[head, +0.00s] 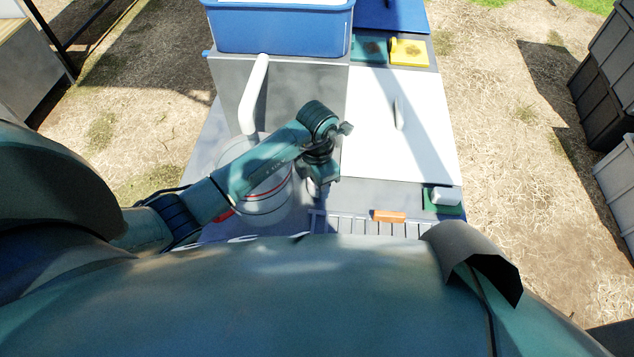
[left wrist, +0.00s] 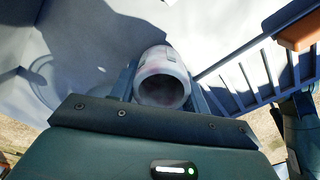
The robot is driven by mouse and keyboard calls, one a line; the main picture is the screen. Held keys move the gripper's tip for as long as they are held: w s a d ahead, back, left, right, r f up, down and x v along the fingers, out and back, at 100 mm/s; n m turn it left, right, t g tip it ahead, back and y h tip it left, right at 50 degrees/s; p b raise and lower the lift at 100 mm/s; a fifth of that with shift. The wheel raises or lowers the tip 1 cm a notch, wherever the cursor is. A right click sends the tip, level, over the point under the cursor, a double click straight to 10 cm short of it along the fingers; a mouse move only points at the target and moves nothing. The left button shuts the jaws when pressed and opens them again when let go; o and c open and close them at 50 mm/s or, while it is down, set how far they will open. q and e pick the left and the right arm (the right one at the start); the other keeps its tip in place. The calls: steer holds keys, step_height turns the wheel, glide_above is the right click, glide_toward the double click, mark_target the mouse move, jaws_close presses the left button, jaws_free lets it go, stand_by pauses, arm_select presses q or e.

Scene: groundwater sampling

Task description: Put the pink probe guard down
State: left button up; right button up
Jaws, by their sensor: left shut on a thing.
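My left gripper (head: 318,181) is shut on the probe guard, with its fingers on either side of it. In the left wrist view the guard (left wrist: 162,80) is a short hollow tube, pale with a faint pink tint, its dark open end toward the camera. In the head view only a small pale part of it (head: 313,189) shows below the gripper, between the round white vessel and the slatted rack. I cannot tell whether the guard touches the surface below.
A white vessel (head: 272,203) and white pipe (head: 255,92) stand left of the gripper. A slatted grey rack (head: 350,226) with an orange block (head: 389,216) lies in front. A white board (head: 390,150) is mostly clear. A white cylinder (head: 446,196) rests on a green pad.

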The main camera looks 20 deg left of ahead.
arm_select(q)
steer(key=shift+f, duration=0.4)
steer(key=shift+f, duration=0.2)
steer(key=o, duration=1)
steer(key=shift+r, duration=0.1)
